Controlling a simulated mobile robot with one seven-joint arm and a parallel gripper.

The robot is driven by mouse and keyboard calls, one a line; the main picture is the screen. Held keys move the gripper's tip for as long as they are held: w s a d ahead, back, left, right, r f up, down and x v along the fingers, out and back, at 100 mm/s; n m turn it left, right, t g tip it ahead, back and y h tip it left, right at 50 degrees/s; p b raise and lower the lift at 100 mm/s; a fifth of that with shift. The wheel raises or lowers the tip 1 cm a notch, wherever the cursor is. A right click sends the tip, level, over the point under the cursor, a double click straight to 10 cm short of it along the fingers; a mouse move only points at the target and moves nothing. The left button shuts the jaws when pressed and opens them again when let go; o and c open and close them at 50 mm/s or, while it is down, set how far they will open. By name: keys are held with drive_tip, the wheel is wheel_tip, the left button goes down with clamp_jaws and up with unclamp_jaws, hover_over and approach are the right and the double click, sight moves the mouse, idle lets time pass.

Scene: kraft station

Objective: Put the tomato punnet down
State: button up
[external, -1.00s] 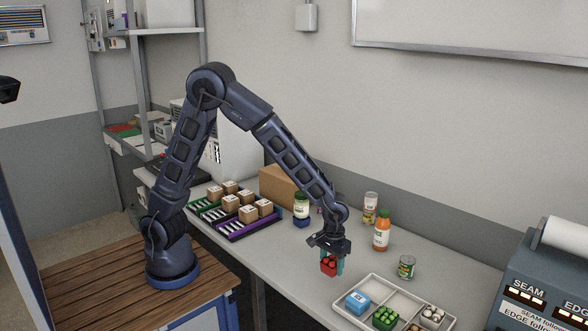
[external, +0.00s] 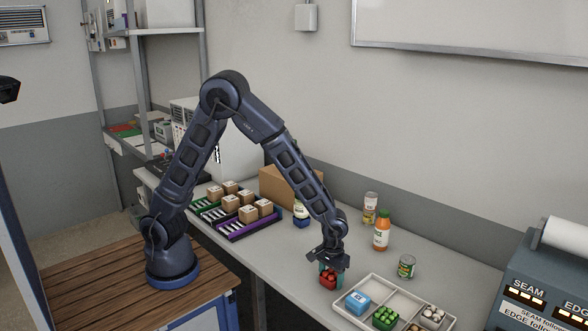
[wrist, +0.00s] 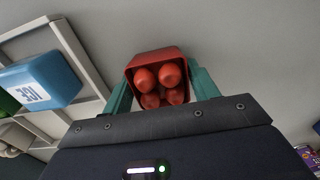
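The tomato punnet is a small red tub (external: 328,281) holding several round red tomatoes. My gripper (external: 331,272) points down over it, with its teal fingers on either side. In the wrist view the punnet (wrist: 158,58) sits between the two fingertips (wrist: 159,80), which appear to press on its side walls. The punnet is at or very near the grey bench top (external: 285,268), just left of the white divided tray (external: 347,313). I cannot tell whether its base touches the bench.
The tray holds a blue ICE box (external: 358,301), a green punnet (external: 385,318) and pale items (external: 433,314). A can (external: 406,266), an orange bottle (external: 381,231) and a jar (external: 370,208) stand behind. Crates with brown boxes (external: 249,213) are at left. Bench around the punnet's left is clear.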

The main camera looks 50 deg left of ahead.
sight(331, 273)
drive_tip(key=shift+o, duration=1.1)
wheel_tip(331, 273, up, 12)
drive_tip(key=shift+r, duration=0.2)
drive_tip(key=w+a+r, duration=0.1)
drive_tip(key=a+r, duration=0.4)
drive_tip(key=a, duration=0.3)
drive_tip(key=w+a+r+t+h, duration=0.1)
drive_tip(key=a+r, duration=0.3)
drive_tip(key=a, duration=0.4)
drive_tip(key=w+a+r, duration=0.2)
drive_tip(key=a+r, duration=0.3)
drive_tip(key=a, duration=0.4)
drive_tip(key=s+a+r+t, duration=0.1)
drive_tip(key=s+a+r, duration=0.1)
drive_tip(key=s+a, duration=0.5)
drive_tip(key=s+a+r+t+y, duration=0.1)
drive_tip(key=s+a+r+t, duration=0.1)
drive_tip(key=s+a, duration=0.6)
drive_tip(key=a, duration=0.7)
drive_tip(key=shift+r+t, duration=0.3)
